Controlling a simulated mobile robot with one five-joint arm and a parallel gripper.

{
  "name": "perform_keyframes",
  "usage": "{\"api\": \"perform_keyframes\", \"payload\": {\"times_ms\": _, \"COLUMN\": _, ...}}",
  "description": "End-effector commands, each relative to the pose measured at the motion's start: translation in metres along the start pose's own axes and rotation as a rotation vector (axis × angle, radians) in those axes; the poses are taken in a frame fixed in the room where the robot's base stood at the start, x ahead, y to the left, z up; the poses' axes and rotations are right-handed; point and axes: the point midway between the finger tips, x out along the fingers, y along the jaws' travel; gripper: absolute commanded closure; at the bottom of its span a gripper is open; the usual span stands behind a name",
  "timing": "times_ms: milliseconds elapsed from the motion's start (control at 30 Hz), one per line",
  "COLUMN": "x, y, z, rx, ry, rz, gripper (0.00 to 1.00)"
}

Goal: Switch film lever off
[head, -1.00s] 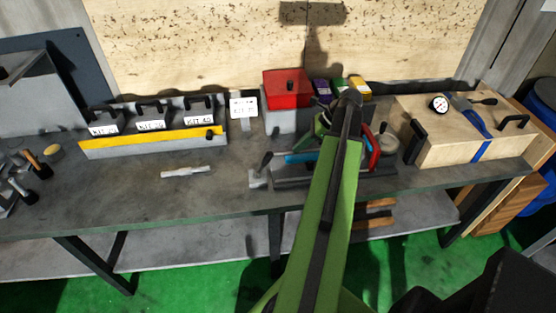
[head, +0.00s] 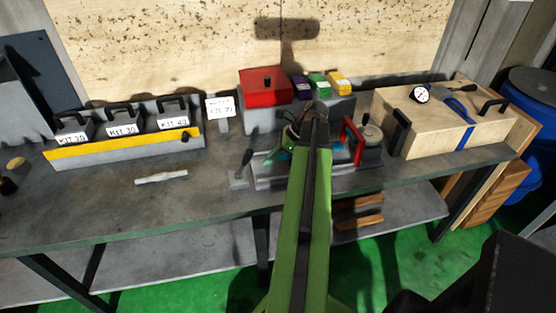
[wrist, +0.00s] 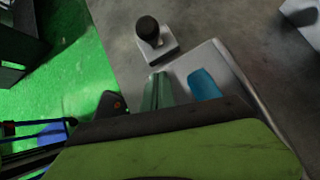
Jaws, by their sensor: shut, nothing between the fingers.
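A small lever with a black handle (head: 246,158) stands on a light grey block at the left end of the grinder (head: 262,181). Its handle leans slightly to the right in the head view. No label on it can be read, so I cannot confirm it is the film lever. In the wrist view the black knob (wrist: 148,30) and its block are ahead of my gripper (wrist: 157,92). My gripper is shut and empty, apart from the lever. A blue part (wrist: 203,83) lies just right of the fingers. In the head view my arm hides part of the grinder.
A red handle (head: 353,140) stands right of my arm. A red-lidded box (head: 264,88) is behind. The KIT rack (head: 125,148) and a pale rod (head: 161,177) are left. A wooden case (head: 448,122) is right. Bare bench lies left of the lever.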

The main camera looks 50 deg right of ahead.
Motion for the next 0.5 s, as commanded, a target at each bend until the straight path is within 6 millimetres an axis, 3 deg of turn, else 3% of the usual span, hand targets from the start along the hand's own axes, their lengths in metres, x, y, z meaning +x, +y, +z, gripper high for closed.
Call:
{"api": "perform_keyframes", "payload": {"times_ms": 100, "x": 0.002, "y": 0.001, "z": 0.023, "rx": -0.002, "ry": 0.000, "rz": 0.001, "gripper": 1.00}}
{"api": "perform_keyframes", "payload": {"times_ms": 200, "x": 0.005, "y": 0.000, "z": 0.033, "rx": 0.000, "ry": 0.000, "rz": 0.000, "gripper": 1.00}}
{"api": "perform_keyframes", "payload": {"times_ms": 500, "x": 0.009, "y": 0.000, "z": 0.039, "rx": 0.001, "ry": -0.001, "rz": 0.000, "gripper": 1.00}}
